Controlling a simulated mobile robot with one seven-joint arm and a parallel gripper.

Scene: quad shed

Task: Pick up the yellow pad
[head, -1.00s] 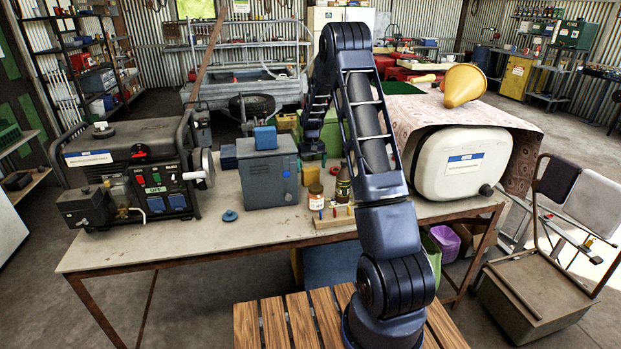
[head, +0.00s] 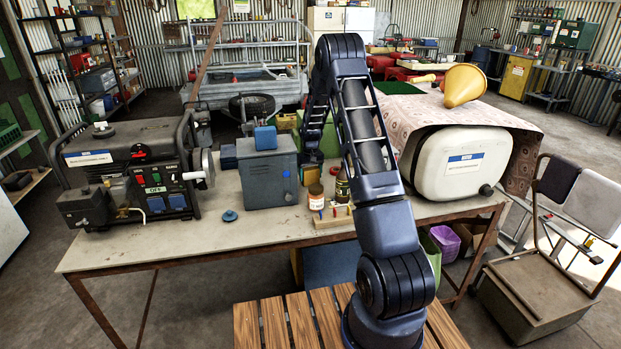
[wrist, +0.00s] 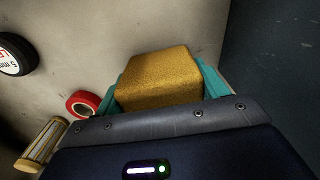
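The yellow pad (wrist: 160,80) is a thick, rough-faced block in the wrist view. My gripper (wrist: 167,76) is down over it, with one teal finger along its left side and one along its right. The fingers lie close to the pad's sides; whether they press on it is not clear. In the head view my gripper (head: 311,172) is low over the workbench, between the grey box and the jars, and it largely hides the pad.
The grey-blue box (head: 268,178) stands close left of my gripper. A jar (head: 316,197), a dark bottle (head: 342,188) and a small wooden rack (head: 334,217) stand in front. A red tape roll (wrist: 83,104) lies near the pad. A white tank (head: 458,165) is at right.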

